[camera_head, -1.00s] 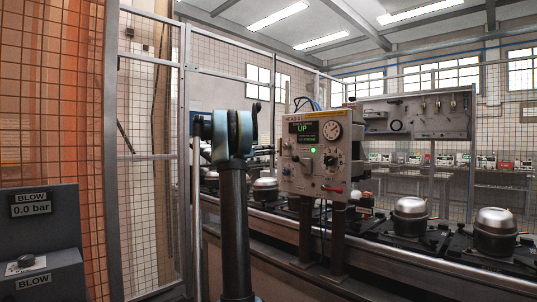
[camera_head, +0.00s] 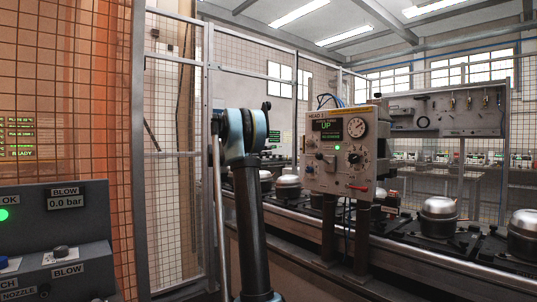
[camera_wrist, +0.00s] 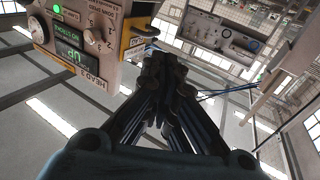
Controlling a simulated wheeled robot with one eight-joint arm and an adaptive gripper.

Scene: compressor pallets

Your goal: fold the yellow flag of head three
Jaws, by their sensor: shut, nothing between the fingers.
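The grey control box of a head (camera_head: 340,150) stands on two posts, with a display reading UP, a green light, a gauge and knobs. Its label appears to read HEAD 3. The box also shows upside down at upper left in the wrist view (camera_wrist: 85,40). A yellow strip (camera_wrist: 131,35) runs along its side there; I cannot tell if it is the flag. My gripper (camera_wrist: 165,62) is shut and empty, pointing past the box, apart from it to the right in that view. In the head view my arm stands left of the box and my fingers cannot be made out.
A conveyor (camera_head: 400,252) with dark pallets carries silver compressors (camera_head: 438,215) behind and right of the box. A mesh fence (camera_head: 175,130) stands at left. A BLOW console (camera_head: 85,225) is at lower left. A tool board (camera_head: 445,115) stands behind.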

